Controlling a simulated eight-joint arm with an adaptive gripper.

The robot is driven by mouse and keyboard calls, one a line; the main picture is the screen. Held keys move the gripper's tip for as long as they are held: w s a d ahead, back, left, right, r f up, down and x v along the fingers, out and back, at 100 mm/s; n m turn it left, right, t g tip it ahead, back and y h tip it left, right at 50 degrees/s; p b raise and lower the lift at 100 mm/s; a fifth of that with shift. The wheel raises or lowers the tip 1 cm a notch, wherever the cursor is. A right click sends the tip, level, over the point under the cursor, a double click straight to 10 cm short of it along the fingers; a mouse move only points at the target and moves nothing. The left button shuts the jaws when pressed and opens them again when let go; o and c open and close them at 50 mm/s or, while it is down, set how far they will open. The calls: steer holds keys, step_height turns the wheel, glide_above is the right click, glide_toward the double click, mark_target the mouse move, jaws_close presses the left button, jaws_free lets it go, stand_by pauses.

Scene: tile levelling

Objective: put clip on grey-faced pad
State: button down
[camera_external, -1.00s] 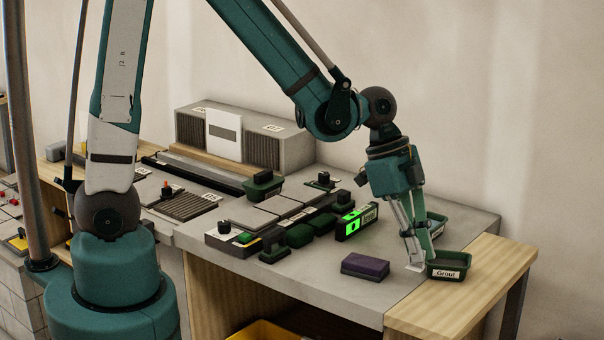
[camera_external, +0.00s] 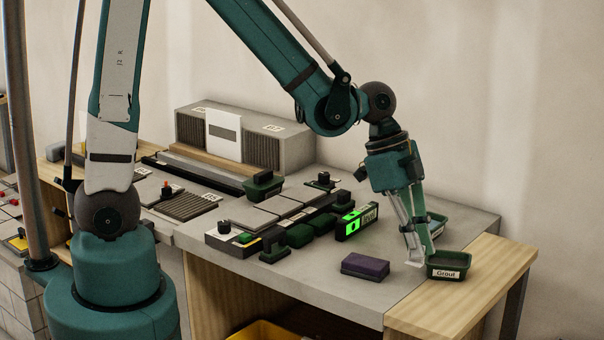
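My gripper (camera_external: 417,257) points down at the right end of the grey bench, just left of the black tray labelled "Grout" (camera_external: 448,270). Its fingertips are small here and partly overlap the trays, so I cannot tell whether they hold anything. Small black knob-like pieces, which may be clips, stand on the bench: one at the front of the tile row (camera_external: 272,238), one behind it (camera_external: 323,179), and one on its right end (camera_external: 343,197). Flat grey pads (camera_external: 248,216) lie in the row. I cannot tell which is the grey-faced pad.
A purple-topped block (camera_external: 365,265) lies left of my gripper. A lit green level (camera_external: 356,221) stands behind it. Another dark tray (camera_external: 437,224) sits behind the Grout tray. A wooden side panel (camera_external: 462,290) borders the bench on the right. Bare bench surrounds the purple block.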

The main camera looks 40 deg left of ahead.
step_height(320, 180, up, 3)
steer(key=p, duration=0.2)
glide_above(374, 262)
steer(key=shift+a+r+p, duration=0.25)
steer(key=shift+a+p, duration=0.05)
steer(key=shift+a, duration=0.6)
steer(key=shift+f, duration=0.1)
steer(key=shift+f+b, duration=0.3)
steer(key=shift+f, duration=2.55)
steer(key=shift+f, duration=0.1)
steer(key=shift+f, duration=1.95)
steer(key=c, duration=3.1)
jaws_free()
steer(key=shift+f+b, duration=0.2)
steer(key=shift+b, duration=0.2)
steer(key=shift+c, duration=0.2)
